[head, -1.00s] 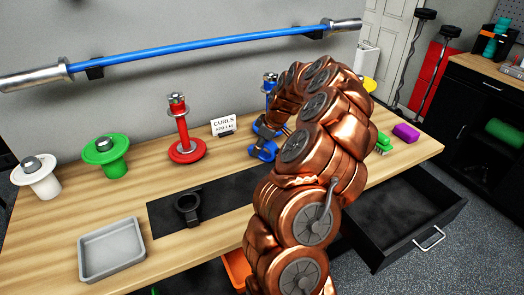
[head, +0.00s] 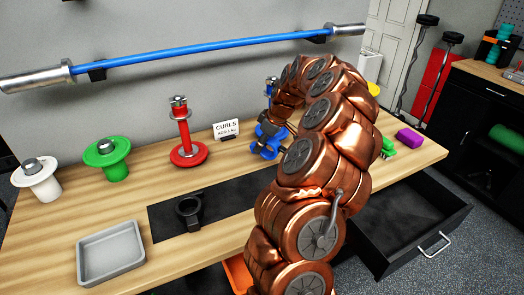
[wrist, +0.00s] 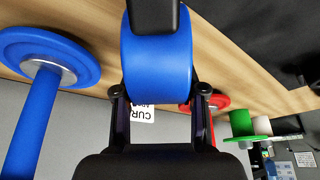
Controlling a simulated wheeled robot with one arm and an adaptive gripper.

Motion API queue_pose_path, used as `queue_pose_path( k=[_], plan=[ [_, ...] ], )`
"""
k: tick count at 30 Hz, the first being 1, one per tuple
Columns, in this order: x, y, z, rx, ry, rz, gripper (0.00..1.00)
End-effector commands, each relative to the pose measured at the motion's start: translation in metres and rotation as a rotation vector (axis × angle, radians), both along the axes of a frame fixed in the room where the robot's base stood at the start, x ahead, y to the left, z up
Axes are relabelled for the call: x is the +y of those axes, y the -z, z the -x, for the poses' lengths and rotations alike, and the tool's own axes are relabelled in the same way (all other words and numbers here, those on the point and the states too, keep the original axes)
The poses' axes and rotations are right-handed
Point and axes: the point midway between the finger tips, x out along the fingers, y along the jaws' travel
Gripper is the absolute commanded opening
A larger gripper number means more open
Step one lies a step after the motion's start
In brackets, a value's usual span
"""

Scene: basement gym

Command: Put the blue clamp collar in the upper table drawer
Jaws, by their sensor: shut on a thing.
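The blue clamp collar (wrist: 158,72) fills the top middle of the wrist view, with a black part at its upper end. My gripper (wrist: 160,95) is shut on it, one black finger at each side. In the head view the collar (head: 266,142) shows over the back of the table, in front of the blue post (head: 270,86); my copper arm hides much of the gripper there. An open black table drawer (head: 408,222) with a silver handle juts out at the right; its visible inside looks empty. I cannot tell whether the collar touches the tabletop.
A black clamp collar (head: 189,210) sits on a dark mat (head: 232,203). A grey tray (head: 111,252), red post (head: 183,140), green plates (head: 107,155), white plates (head: 36,178), a sign (head: 226,129) and a purple block (head: 409,138) stand on the table. A blue bar hangs above.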

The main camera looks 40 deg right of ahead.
Motion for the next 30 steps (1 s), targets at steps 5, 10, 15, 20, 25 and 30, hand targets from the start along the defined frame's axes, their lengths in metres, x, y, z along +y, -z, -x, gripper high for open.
queue_pose_path(
  k=[5,10,15,20,25,30],
  plan=[
    [0.004,-0.007,0.004,-0.001,-0.001,0.0,0.0],
    [0.011,-0.008,0.011,-0.001,-0.003,0.001,0.0],
    [0.02,-0.008,0.021,0.0,-0.002,0.0,0.0],
    [0.033,-0.009,0.035,0.0,-0.004,-0.001,0.0],
    [0.053,-0.011,0.055,-0.001,-0.004,-0.001,0.0],
    [0.072,-0.014,0.076,-0.001,-0.003,0.001,0.0]
  ],
)
